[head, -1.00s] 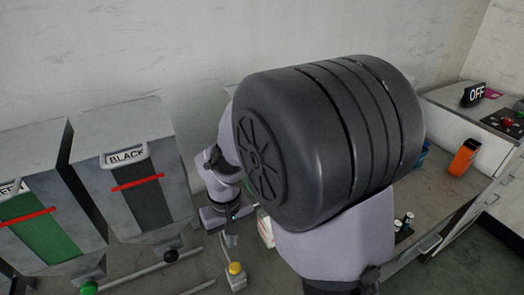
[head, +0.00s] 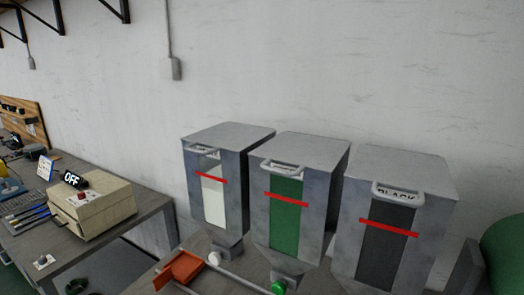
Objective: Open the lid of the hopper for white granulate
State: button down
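The white-granulate hopper (head: 230,180) is the leftmost of three grey metal hoppers in the head view. Its front window (head: 213,203) shows white fill below the top, with a red line across it. Its flat lid (head: 228,135) lies closed on top, and a grey handle (head: 207,151) sits at the upper front edge. A white knob (head: 214,259) is below its outlet. My gripper is not in view.
The green hopper (head: 318,190) and black hopper (head: 425,200) stand close to its right. An orange-red tray (head: 181,269) lies below left. A side table (head: 150,208) at left holds a beige box (head: 92,208) with an OFF sign. The wall behind is mostly bare.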

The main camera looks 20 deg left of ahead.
aim_at(236, 136)
jog(key=u, duration=1.6)
